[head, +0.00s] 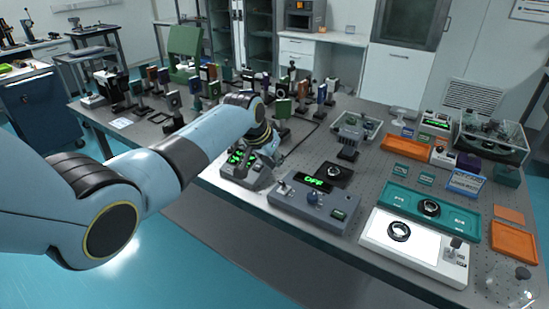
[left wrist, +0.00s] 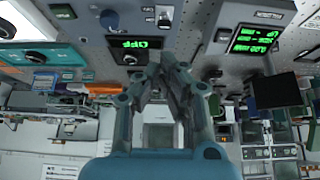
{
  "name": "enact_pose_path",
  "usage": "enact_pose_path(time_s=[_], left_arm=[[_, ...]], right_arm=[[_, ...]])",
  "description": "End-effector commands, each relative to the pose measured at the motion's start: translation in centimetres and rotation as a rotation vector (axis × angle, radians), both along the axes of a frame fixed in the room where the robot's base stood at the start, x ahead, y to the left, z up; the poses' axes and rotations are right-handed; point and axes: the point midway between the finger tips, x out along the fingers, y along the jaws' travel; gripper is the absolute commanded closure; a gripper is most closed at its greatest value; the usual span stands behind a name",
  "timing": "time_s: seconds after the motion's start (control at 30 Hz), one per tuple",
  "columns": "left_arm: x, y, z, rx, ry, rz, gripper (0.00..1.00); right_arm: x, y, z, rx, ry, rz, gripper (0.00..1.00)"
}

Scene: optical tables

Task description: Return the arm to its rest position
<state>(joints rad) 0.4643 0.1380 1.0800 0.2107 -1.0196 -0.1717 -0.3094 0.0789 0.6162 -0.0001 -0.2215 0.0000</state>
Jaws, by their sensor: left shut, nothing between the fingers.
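My left arm (head: 190,155) reaches in from the left of the head view, over the near edge of the optical table (head: 215,180). Its wrist ends above a grey control box with green displays (head: 240,168). The left gripper's fingers are mostly hidden behind the wrist there. In the left wrist view the left gripper (left wrist: 168,62) is shut, with its fingertips together and nothing between them. That view looks upside down, with the table at the top. My right gripper is in neither view.
A grey box reading OFF (head: 315,200), a white panel (head: 415,247) and a teal panel (head: 430,207) stand to the right of the wrist. Many optical mounts crowd the table behind it. Open blue floor (head: 235,275) lies in front of the table.

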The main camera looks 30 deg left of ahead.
Motion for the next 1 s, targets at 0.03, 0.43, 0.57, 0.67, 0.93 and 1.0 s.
enact_pose_path(time_s=[0.03,0.43,0.57,0.67,0.93,1.0], left_arm=[[0.0,0.0,-0.1,0.000,0.000,0.000,1.00],[-0.3,0.0,-0.7,0.000,0.006,0.000,1.00],[-2.7,-0.1,-5.2,-0.001,0.052,-0.001,1.00],[-6.5,-0.4,-11.5,-0.005,0.126,-0.001,1.00],[-20.4,-0.5,-30.0,0.008,0.339,0.011,1.00],[-24.5,-0.5,-34.4,0.015,0.385,0.017,1.00]], right_arm=[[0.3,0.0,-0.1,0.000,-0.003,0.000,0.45],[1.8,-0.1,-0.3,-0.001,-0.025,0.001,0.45],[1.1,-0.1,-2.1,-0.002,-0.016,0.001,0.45],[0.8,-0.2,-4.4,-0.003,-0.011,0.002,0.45],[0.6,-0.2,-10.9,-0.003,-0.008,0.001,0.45],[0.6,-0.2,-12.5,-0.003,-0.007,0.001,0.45]])
